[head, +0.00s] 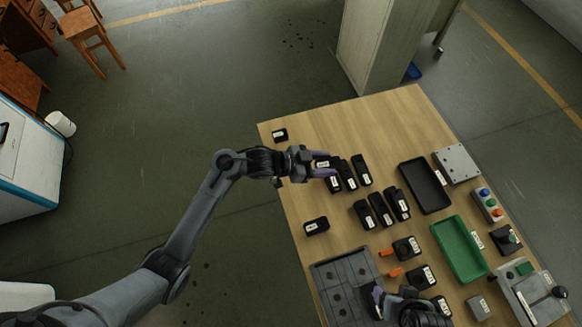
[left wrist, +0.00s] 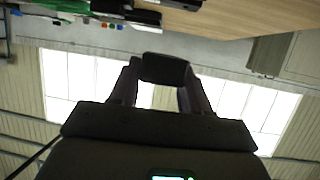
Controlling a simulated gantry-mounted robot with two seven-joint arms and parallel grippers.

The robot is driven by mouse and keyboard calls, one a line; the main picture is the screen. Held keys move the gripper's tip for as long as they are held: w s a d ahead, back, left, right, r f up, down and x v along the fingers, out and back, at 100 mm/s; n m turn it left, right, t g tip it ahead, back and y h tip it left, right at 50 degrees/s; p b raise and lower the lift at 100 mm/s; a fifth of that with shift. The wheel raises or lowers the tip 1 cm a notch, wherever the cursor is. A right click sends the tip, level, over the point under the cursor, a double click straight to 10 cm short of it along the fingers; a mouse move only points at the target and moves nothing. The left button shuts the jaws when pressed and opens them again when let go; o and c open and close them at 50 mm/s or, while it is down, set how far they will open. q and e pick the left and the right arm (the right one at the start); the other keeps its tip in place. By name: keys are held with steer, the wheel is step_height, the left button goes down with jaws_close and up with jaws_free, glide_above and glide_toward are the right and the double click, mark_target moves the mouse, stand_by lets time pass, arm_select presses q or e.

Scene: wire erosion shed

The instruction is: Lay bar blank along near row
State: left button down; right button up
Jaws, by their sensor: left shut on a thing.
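My left gripper (head: 322,164) is over the table's left part, its purple fingers shut on a dark block. The block (left wrist: 165,68) shows between the fingertips in the left wrist view; whether it is the bar blank I cannot tell. In the head view the fingers partly cover it. Black labelled blocks stand just right of the gripper, among them one block (head: 361,170). A second group, including a block (head: 380,209), lies nearer. A grey tray with round recesses (head: 335,268) is at the near left. My right gripper (head: 377,298) is above this tray's right side, its fingers unclear.
Single black blocks lie at the table's left edge (head: 280,135) and above the grey tray (head: 316,226). A black tray (head: 424,185), green tray (head: 459,248), grey plate (head: 456,163) and button box (head: 487,205) fill the right side. The far table (head: 390,118) is clear.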

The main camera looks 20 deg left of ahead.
arm_select(q)
steer(key=a+f, duration=0.2)
steer(key=a, duration=0.2)
steer(key=w+a+f+b, duration=0.1)
steer(key=a+f, duration=0.1)
steer(key=a, duration=0.1)
steer(key=a+f+b, duration=0.1)
steer(key=a+f, duration=0.1)
steer(key=a, duration=0.2)
steer(key=shift+w+a+f, duration=0.2)
steer(key=shift+a+f, duration=0.1)
steer(key=shift+f, duration=0.1)
arm_select(e)
step_height(320, 180, down, 2)
steer(key=shift+f, duration=0.15)
arm_select(q)
step_height(320, 180, down, 2)
steer(key=shift+f+b, duration=0.2)
steer(key=shift+b, duration=0.35)
arm_select(e)
steer(key=shift+f, duration=0.4)
arm_select(q)
steer(key=shift+f, duration=0.6)
arm_select(e)
steer(key=shift+r, duration=0.1)
